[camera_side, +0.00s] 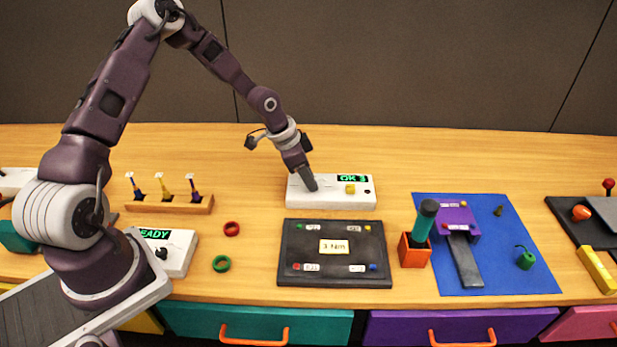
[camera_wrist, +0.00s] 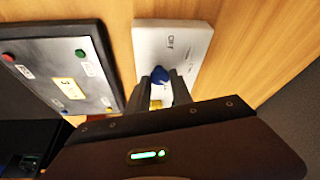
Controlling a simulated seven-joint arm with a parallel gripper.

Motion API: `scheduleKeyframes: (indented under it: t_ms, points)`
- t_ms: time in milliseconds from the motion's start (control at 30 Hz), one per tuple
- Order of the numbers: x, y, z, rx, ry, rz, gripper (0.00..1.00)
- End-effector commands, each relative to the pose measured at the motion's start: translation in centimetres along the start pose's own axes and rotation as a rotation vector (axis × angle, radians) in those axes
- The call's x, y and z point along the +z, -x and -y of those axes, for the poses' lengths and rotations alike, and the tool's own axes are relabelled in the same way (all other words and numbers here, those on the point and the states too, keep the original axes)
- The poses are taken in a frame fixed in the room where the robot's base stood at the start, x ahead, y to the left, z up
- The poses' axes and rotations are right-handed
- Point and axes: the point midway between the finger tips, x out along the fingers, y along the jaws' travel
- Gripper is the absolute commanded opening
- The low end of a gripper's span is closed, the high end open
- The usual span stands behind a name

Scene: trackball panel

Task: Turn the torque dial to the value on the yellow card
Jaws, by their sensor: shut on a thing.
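A white box (camera_side: 330,200) stands behind the dark board, with a lit green display (camera_side: 352,179) that seems to read "OK 3". My gripper (camera_side: 311,187) reaches down onto its left part. In the wrist view my gripper (camera_wrist: 160,80) is shut on a blue knob (camera_wrist: 159,75) on this box (camera_wrist: 172,37); the side view hides the knob behind the fingers. A yellow knob (camera_side: 350,188) sits right of my gripper. The yellow card (camera_side: 334,247) lies mid-board and seems to start with "3"; the rest is too small to read. It also shows in the wrist view (camera_wrist: 70,90).
The dark board (camera_side: 300,275) carries small coloured buttons and labels. A white READY box (camera_side: 180,258), red ring (camera_side: 232,229) and green ring (camera_side: 221,263) lie left. An orange holder (camera_side: 413,252) with a teal-handled tool and a blue mat (camera_side: 505,270) are right.

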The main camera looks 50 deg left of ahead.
Motion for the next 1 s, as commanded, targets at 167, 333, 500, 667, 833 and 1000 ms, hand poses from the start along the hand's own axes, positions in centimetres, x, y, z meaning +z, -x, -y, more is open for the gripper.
scheduleKeyframes:
  t_ms: [167, 333, 500, 667, 833, 1000]
  points:
    - [0.1, -0.1, 0.0, 0.003, -0.004, 0.002, 0.0]
    - [0.1, -0.1, 0.0, 0.003, -0.003, 0.003, 0.0]
    - [0.1, -0.1, 0.0, 0.003, -0.002, 0.003, 0.48]
    - [0.1, -0.1, 0.0, 0.002, -0.002, 0.002, 0.48]
    - [0.1, 0.3, 0.1, 0.001, -0.001, 0.001, 0.48]
    - [0.0, 3.6, 0.2, -0.002, -0.001, 0.0, 0.48]
